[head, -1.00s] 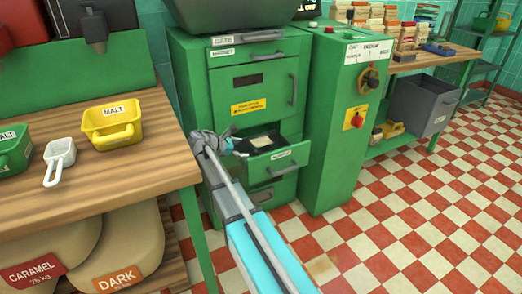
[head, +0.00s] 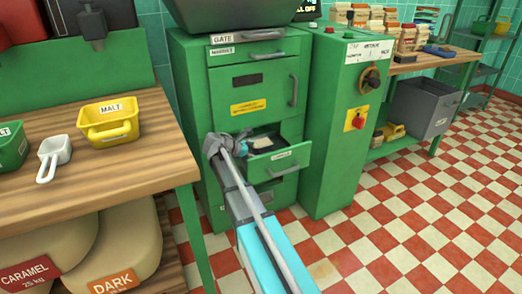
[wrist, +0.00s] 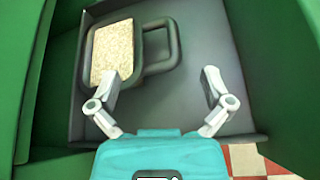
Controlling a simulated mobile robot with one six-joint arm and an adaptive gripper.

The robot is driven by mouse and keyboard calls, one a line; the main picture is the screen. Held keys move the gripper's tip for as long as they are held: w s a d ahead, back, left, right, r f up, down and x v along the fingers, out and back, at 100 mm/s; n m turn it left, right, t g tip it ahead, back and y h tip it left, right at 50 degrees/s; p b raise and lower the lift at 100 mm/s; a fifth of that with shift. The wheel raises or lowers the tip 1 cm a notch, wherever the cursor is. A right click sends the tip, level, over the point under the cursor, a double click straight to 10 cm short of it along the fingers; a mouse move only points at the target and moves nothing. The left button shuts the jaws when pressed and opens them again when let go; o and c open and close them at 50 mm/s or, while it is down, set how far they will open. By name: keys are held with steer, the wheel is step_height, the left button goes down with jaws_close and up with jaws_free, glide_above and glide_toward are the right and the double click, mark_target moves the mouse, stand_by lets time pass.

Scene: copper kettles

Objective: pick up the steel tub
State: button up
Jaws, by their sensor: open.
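The steel tub (wrist: 141,62), dark grey with a looped handle (wrist: 172,50) on its right, lies in the pulled-out drawer and holds pale grain. In the head view, the drawer (head: 277,166) sticks out of the green cabinet, with the pale contents just showing inside. My gripper (wrist: 161,74) is open and empty over the drawer. The handle lies ahead of the gap between the fingers. I cannot tell whether the left finger touches the tub.
Drawer walls and the green cabinet (head: 232,120) stand close around the gripper. A wooden bench (head: 150,160) at left bears a yellow malt bin (head: 109,122), a green bin (head: 12,145) and a white scoop (head: 53,155). A green control cabinet (head: 335,150) stands right. The tiled floor (head: 420,215) is open.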

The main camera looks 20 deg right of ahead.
mark_target(265, 151)
steer(key=shift+b+x, duration=1)
steer(key=shift+x, duration=1.45)
steer(key=c, duration=1.1)
